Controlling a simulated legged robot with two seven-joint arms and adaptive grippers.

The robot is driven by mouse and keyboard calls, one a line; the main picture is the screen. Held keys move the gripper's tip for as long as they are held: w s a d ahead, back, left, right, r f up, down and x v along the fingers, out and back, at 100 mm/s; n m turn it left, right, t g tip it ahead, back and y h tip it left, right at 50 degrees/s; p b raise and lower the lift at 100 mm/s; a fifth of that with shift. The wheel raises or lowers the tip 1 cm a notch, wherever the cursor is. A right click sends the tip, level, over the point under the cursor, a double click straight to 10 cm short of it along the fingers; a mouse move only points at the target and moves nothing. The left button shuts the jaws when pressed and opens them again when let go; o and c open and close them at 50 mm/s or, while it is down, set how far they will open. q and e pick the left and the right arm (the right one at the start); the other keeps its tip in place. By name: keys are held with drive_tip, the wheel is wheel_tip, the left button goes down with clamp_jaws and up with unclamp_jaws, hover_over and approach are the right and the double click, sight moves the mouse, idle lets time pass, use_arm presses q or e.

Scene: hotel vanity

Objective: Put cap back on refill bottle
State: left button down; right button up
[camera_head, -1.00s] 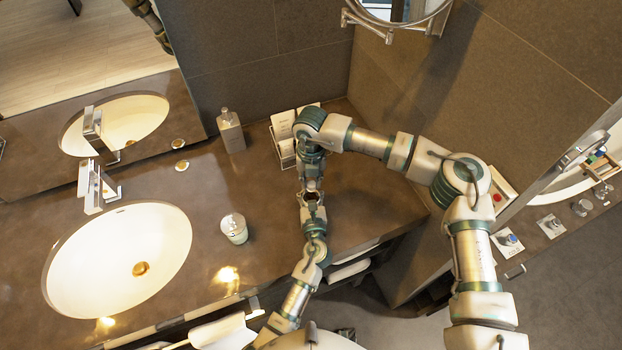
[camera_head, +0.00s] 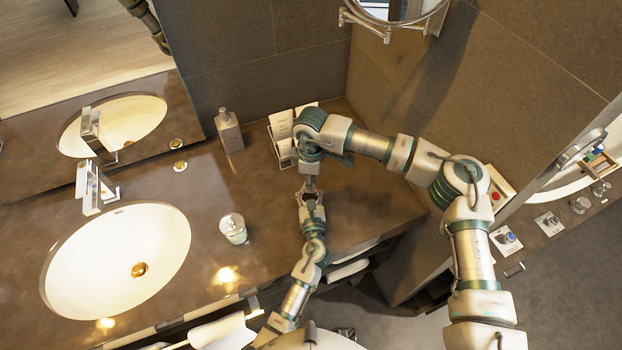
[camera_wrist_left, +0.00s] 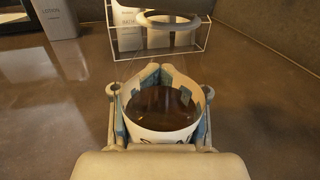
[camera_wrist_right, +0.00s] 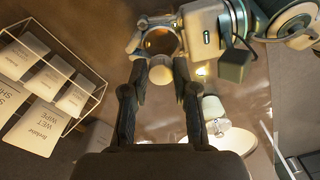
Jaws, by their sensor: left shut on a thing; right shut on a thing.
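My left gripper (camera_head: 312,207) is shut around a pale, open-topped refill bottle (camera_wrist_left: 160,128), with dark brown content in its mouth in the left wrist view. My right gripper (camera_head: 311,184) comes down from behind it, its fingertips close to the bottle. In the right wrist view, a small pale rounded thing (camera_wrist_right: 160,71), probably the cap, sits between the right fingertips, apart from or just in front of the bottle's mouth (camera_wrist_right: 162,41); I cannot tell which. A pale ring (camera_wrist_left: 168,20) hovers beyond the bottle in the left wrist view.
A wire rack with cards (camera_head: 282,135) and a square bottle (camera_head: 230,130) stand at the back wall. A small lidded jar (camera_head: 233,228) stands left of the grippers, near the sink (camera_head: 118,260). The brown counter (camera_head: 225,190) between is clear.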

drive_tip(key=shift+w, duration=0.1)
drive_tip(key=o, duration=0.7)
drive_tip(key=shift+d+r, duration=0.1)
drive_tip(key=shift+r, duration=2.15)
drive_tip(key=shift+c, duration=0.8)
